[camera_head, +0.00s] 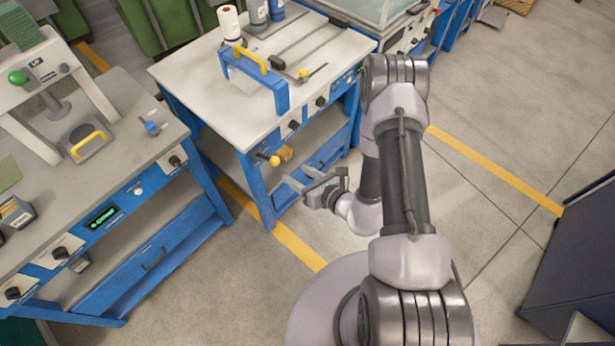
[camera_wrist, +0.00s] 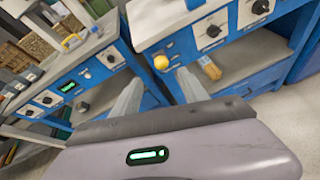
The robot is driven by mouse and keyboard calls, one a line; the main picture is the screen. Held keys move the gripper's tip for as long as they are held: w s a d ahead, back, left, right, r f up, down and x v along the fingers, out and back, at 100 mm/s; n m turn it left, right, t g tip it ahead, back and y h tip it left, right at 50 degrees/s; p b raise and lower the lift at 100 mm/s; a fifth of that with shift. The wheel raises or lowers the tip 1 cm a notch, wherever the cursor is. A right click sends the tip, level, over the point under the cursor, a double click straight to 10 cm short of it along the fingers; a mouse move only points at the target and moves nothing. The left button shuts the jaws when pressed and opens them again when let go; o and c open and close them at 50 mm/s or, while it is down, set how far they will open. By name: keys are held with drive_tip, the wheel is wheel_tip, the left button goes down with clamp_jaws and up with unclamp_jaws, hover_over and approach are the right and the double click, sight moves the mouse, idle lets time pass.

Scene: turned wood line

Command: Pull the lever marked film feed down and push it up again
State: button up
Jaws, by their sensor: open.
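A lever with a round yellow knob (camera_head: 274,160) sticks out from the front of the middle blue workbench, near its left corner. The yellow knob also shows in the wrist view (camera_wrist: 161,62), just beyond the fingertips and between them. I cannot read a film feed marking in either view. My gripper (camera_head: 296,178) is open and empty, in front of the bench and a little to the right of and below the knob in the head view. In the wrist view its two fingers (camera_wrist: 160,77) point toward the bench front, apart from the knob.
The middle bench (camera_head: 190,75) carries a blue frame with a yellow handle (camera_head: 250,60), a paper roll and bottles. An orange-brown item (camera_head: 284,153) lies on its shelf, close behind the knob. Another bench (camera_head: 100,180) stands left. Open floor lies right of my arm.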

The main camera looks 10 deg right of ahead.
drive_tip(key=v, duration=0.4)
drive_tip(key=shift+s, duration=0.15)
